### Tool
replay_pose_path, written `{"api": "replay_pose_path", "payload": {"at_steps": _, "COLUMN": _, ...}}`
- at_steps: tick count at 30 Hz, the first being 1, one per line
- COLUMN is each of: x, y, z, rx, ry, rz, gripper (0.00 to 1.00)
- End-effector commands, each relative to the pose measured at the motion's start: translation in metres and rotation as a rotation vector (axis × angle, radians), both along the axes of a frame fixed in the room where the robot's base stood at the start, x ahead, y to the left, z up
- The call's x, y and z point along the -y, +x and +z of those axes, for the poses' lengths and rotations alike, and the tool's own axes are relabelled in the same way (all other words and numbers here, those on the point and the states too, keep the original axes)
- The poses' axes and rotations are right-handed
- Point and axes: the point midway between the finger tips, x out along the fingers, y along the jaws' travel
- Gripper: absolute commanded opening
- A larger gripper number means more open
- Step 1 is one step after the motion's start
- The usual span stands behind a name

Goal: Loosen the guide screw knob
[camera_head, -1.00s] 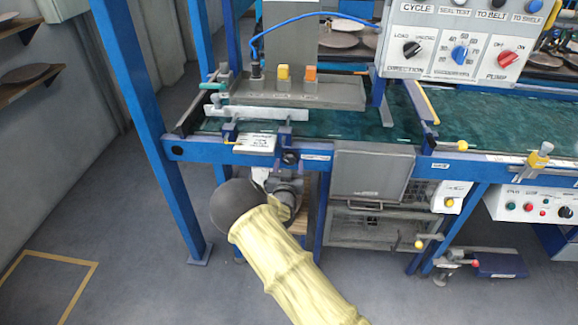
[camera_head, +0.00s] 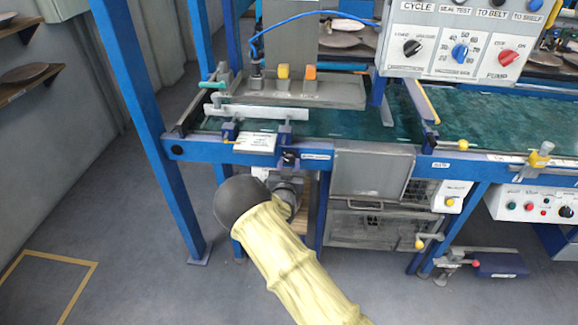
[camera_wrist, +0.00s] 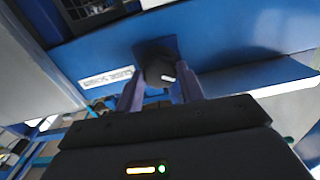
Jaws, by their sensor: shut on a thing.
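The guide screw knob (camera_wrist: 158,72) is a small dark round knob with a white mark, on the blue rail of the dryer. In the head view the knob (camera_head: 290,156) sits on the rail's front face, left of a small white label. My gripper (camera_wrist: 161,80) has one finger on each side of the knob and is shut on it. In the head view my gripper (camera_head: 289,169) is small and partly hidden by my wrist, just under the rail.
The label (camera_wrist: 106,78) beside the knob is on the blue rail (camera_head: 375,152). A grey box with a mesh basket (camera_head: 370,225) stands close to the right. A blue upright post (camera_head: 150,120) is on the left. The floor at the left is clear.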

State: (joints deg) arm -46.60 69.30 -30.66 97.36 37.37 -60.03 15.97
Motion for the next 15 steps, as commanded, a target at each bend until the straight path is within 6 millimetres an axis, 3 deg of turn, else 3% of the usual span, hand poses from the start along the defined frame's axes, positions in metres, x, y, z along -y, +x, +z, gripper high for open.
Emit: {"api": "replay_pose_path", "payload": {"at_steps": 15, "x": 0.0013, "y": 0.0007, "z": -0.0034, "rx": 0.015, "ry": 0.361, "rz": -0.002, "gripper": 0.15}}
